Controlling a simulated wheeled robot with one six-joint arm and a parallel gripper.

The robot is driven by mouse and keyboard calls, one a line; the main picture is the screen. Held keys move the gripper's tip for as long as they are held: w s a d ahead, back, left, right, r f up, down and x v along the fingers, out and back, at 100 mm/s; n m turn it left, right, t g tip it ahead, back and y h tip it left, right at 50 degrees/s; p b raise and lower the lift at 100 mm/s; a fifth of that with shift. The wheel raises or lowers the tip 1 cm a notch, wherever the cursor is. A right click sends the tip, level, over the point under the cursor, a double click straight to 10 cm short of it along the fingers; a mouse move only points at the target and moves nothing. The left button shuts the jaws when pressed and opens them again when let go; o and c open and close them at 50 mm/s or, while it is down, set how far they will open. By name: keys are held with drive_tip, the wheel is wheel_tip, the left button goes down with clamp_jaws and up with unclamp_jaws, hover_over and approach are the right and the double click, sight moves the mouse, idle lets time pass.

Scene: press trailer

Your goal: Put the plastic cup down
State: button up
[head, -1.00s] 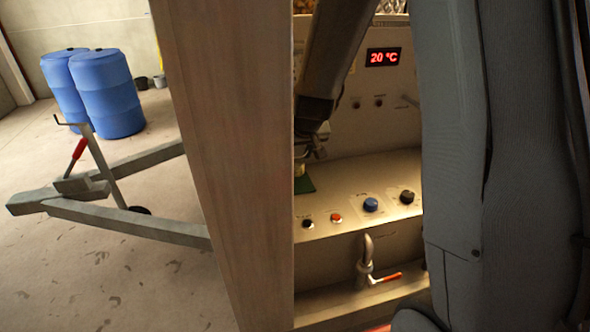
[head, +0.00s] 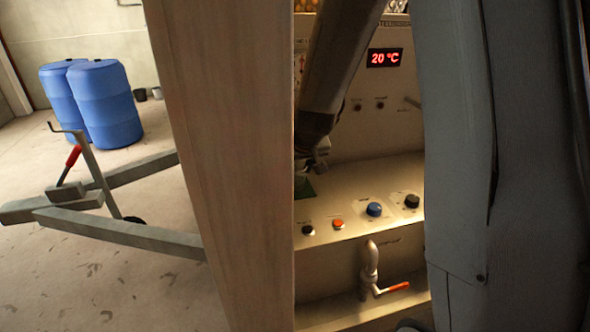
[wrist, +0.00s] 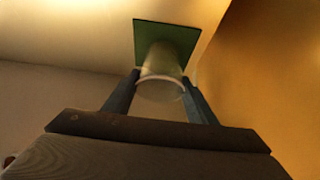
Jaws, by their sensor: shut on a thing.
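In the wrist view the clear plastic cup (wrist: 161,70) is between the two fingers of my gripper (wrist: 161,88), which is shut on it. The cup's pale rim faces the camera. Behind the cup lies a green square mat (wrist: 183,38) on the pale panel ledge. I cannot tell whether the cup touches the mat. In the head view the green mat (head: 304,187) shows only in part beside a wooden post, and my gripper is mostly hidden there below the dark arm. The cup cannot be made out in the head view.
The ledge carries several knobs, among them a blue one (head: 374,209). A tap with a red handle (head: 396,288) is below. A wooden post (head: 220,170) stands left of the panel. Blue barrels (head: 105,103) and a trailer drawbar (head: 120,231) are further left.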

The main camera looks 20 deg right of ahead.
drive_tip(key=shift+f, duration=0.15)
drive_tip(key=o, duration=1.2)
drive_tip(key=shift+c, duration=0.2)
drive_tip(key=shift+r, duration=0.25)
drive_tip(key=p+v, duration=0.8)
drive_tip(key=v, duration=0.4)
drive_tip(key=s+g, duration=0.4)
drive_tip(key=s, duration=1.4)
drive_tip(key=shift+f, duration=0.3)
